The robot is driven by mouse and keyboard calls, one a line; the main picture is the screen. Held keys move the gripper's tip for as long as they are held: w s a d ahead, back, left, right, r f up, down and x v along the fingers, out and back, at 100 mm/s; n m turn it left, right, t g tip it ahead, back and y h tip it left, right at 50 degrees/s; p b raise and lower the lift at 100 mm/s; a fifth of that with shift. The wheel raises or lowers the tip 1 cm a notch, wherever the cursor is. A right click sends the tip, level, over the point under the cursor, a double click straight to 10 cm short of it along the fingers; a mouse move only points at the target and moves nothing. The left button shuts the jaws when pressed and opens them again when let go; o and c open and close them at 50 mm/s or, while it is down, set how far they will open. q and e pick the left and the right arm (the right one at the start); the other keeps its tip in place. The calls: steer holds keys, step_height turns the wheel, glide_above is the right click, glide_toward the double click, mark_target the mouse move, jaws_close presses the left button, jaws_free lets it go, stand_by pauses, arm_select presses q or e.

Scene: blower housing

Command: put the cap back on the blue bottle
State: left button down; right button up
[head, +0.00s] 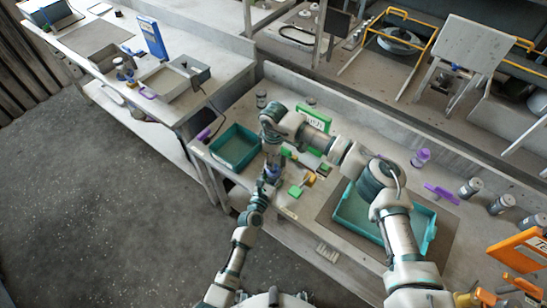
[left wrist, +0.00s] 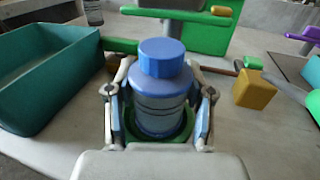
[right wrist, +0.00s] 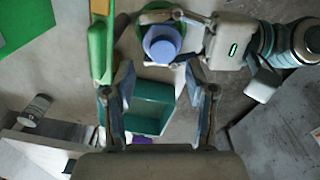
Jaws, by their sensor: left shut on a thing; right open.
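The blue bottle (left wrist: 160,110) stands upright between the fingers of my left gripper (left wrist: 160,112), which is shut on it. A blue cap (left wrist: 162,57) sits on top of the bottle; I cannot tell how firmly it is seated. A green ring-shaped holder (left wrist: 185,132) shows around the bottle's base. In the head view the bottle (head: 273,172) is small and partly hidden by my arms. My right gripper (right wrist: 158,80) is open and empty, pointing down from above. In the right wrist view the cap (right wrist: 162,42) shows just beyond its fingertips, apart from them.
A teal tray (head: 236,148) stands left of the bottle. A larger teal tray (head: 350,215) is to the right. Several grey jars stand at the far right.

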steer(key=n, duration=0.5)
steer(key=shift+r+n, duration=0.25)
steer(key=shift+n, duration=0.15)
steer(key=n, duration=0.5)
steer(key=shift+r, duration=0.2)
steer(key=n, duration=0.5)
steer(key=shift+r, duration=0.15)
steer(key=n, duration=0.3)
steer(key=shift+s+r, duration=0.1)
steer(key=shift+r, duration=0.05)
steer(key=n, duration=0.5)
steer(key=shift+a+r, duration=0.1)
steer(key=shift+r, duration=0.05)
steer(key=n, duration=0.5)
steer(key=shift+r, duration=0.2)
steer(key=n, duration=0.5)
steer(key=shift+r+n, duration=0.2)
steer(key=shift+n, duration=0.1)
steer(key=n, duration=0.4)
steer(key=shift+r+n, duration=0.2)
steer(key=shift+n, duration=0.2)
steer(key=n, duration=0.7)
steer(key=shift+s+r, duration=0.1)
steer(key=shift+r, duration=0.15)
